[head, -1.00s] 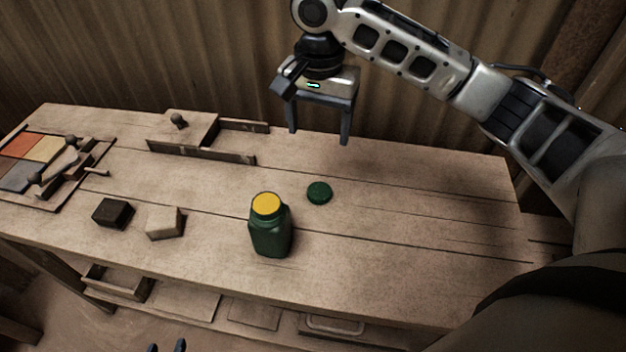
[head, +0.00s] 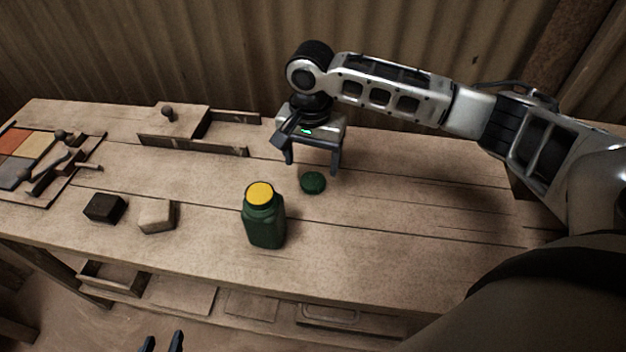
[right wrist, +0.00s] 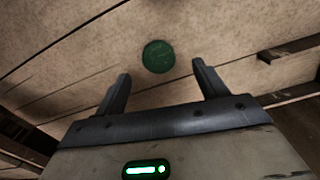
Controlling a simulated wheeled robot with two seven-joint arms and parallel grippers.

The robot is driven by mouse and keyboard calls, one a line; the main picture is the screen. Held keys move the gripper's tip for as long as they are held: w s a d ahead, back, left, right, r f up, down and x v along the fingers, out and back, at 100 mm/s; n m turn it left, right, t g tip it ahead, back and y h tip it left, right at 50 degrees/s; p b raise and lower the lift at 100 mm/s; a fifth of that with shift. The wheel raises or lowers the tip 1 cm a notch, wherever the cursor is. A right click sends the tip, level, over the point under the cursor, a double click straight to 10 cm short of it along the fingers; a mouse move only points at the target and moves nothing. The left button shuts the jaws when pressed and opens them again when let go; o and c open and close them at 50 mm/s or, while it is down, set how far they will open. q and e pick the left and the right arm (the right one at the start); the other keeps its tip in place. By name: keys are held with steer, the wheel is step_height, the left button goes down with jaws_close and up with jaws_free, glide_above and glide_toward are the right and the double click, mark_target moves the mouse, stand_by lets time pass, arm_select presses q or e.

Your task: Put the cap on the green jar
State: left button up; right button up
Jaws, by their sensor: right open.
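The green jar (head: 265,226) stands upright near the middle of the bench, with a yellow top face (head: 259,193). The round dark green cap (head: 313,182) lies on the bench to the right of the jar and behind it. My right gripper (head: 312,168) is open and empty, fingers pointing down, just above and behind the cap. In the right wrist view the cap (right wrist: 158,57) lies beyond the fingertips, between their lines. My left gripper (head: 162,343) shows only its fingertips at the bottom edge of the head view, apart from each other, below the bench front.
A dark block (head: 105,208) and a pale block (head: 157,216) lie left of the jar. A wooden press frame (head: 193,146) stands at the back, and a tray of coloured tiles (head: 41,171) at far left. The bench right of the cap is clear.

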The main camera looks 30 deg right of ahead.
mark_target(314, 180)
steer(key=shift+d+f, duration=0.15)
steer(key=shift+f, duration=1.15)
steer(key=shift+d+f, duration=0.1)
steer(key=shift+f, duration=1.15)
steer(key=c, duration=1)
